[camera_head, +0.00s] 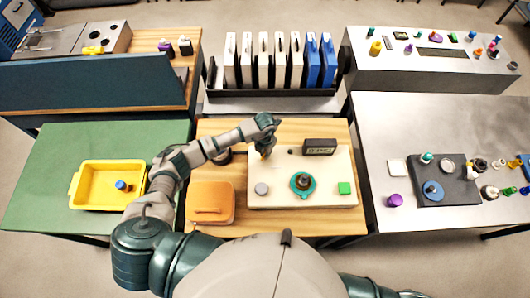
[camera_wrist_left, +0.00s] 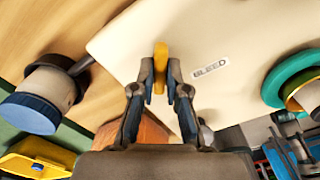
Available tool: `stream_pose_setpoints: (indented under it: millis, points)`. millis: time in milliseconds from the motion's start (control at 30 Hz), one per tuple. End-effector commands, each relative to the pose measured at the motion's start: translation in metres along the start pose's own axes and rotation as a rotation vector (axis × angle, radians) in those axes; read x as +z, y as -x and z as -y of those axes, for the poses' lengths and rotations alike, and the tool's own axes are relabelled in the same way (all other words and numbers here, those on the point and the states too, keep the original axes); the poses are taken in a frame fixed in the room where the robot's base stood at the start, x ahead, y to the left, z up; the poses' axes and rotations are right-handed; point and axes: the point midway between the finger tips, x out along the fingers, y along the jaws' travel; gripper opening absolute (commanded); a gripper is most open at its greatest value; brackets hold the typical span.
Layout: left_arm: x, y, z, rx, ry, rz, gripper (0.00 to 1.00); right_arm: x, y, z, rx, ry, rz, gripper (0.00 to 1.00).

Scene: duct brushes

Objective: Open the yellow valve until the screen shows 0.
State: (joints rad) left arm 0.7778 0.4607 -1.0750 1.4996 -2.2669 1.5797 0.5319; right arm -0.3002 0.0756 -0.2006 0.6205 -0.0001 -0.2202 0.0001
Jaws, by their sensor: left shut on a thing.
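The yellow valve (camera_wrist_left: 161,58) is a slim yellow handle on a cream panel (camera_head: 325,170), beside a label reading BLEED (camera_wrist_left: 210,66). My left gripper (camera_wrist_left: 160,80) is shut on the valve, with a finger on each side of it. In the head view my left gripper (camera_head: 265,148) is at the panel's upper left and hides most of the valve. The screen (camera_head: 320,146) is a small dark display at the panel's back edge; its digits are too small to read surely. My right arm shows only at the bottom edge, its gripper not clearly visible.
A yellow tray (camera_head: 95,166) stands farther left.

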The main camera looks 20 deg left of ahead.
Motion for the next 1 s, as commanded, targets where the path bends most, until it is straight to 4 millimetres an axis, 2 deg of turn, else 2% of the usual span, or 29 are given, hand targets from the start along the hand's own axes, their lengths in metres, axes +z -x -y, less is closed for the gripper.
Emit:
stream_pose_setpoints:
  millis: [500,1000]
  points:
    - [0.0014,0.0005,-0.0009,0.0,0.408,0.005,0.0,0.0005,0.0055,-0.0059,0.007,0.003,0.001,0.0]
    - [0.0017,0.0006,-0.0012,0.0,0.535,0.006,0.0,0.0001,0.0073,-0.0055,0.006,0.002,0.001,0.0]
